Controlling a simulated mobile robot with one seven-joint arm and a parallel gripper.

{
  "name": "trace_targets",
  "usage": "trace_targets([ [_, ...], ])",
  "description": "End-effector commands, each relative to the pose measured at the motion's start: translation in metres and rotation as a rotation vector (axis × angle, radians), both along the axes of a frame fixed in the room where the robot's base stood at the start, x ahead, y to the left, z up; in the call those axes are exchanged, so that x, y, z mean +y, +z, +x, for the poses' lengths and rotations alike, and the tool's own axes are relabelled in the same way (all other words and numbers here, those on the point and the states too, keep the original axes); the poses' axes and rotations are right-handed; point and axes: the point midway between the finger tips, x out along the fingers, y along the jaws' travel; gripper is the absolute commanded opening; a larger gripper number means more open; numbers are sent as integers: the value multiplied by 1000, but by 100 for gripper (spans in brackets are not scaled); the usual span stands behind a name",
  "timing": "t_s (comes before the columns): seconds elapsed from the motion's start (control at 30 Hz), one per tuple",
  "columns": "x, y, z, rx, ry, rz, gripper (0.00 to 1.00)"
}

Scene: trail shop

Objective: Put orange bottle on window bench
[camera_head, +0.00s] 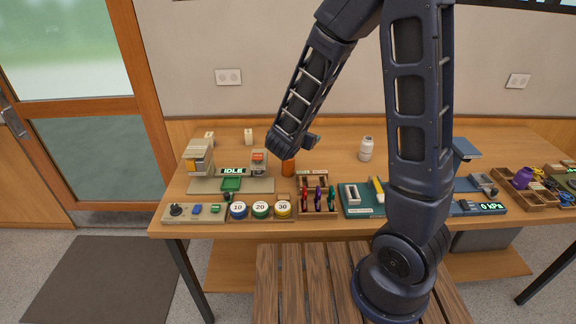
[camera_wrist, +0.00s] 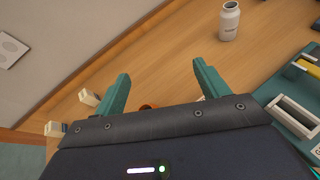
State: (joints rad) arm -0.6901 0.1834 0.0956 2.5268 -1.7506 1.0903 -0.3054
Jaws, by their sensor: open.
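The orange bottle (camera_head: 288,168) stands on the wooden workbench, behind the tool racks and right of the green tray. My gripper is at the end of the arm just above and beside it in the head view, where its fingers are largely hidden. In the wrist view my gripper (camera_wrist: 161,72) has its two teal fingers apart, with nothing held between the tips. A small orange piece, likely the bottle (camera_wrist: 149,106), shows at the gripper's edge between the fingers; the rest is hidden. A slatted wooden bench (camera_head: 266,290) stands in front; I cannot tell whether it is the window bench.
A white bottle (camera_head: 366,149) stands on the workbench to the right, also in the wrist view (camera_wrist: 229,21). Coloured discs (camera_head: 260,209), a rack of small tools (camera_head: 318,197) and a teal tray (camera_head: 357,207) line the front edge. The wall is close behind.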

Motion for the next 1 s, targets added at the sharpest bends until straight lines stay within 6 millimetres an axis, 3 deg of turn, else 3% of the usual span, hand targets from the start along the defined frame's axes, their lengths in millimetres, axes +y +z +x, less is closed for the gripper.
trace_targets([
  [0.1, 36, -20, -1, 14, 145, -83, 74],
  [0.3, 66, -35, -5, 19, 267, -145, 74],
  [0.47, 68, -45, -5, 20, 278, -154, 74],
  [1.0, 68, -105, -5, 21, 276, -152, 74],
])
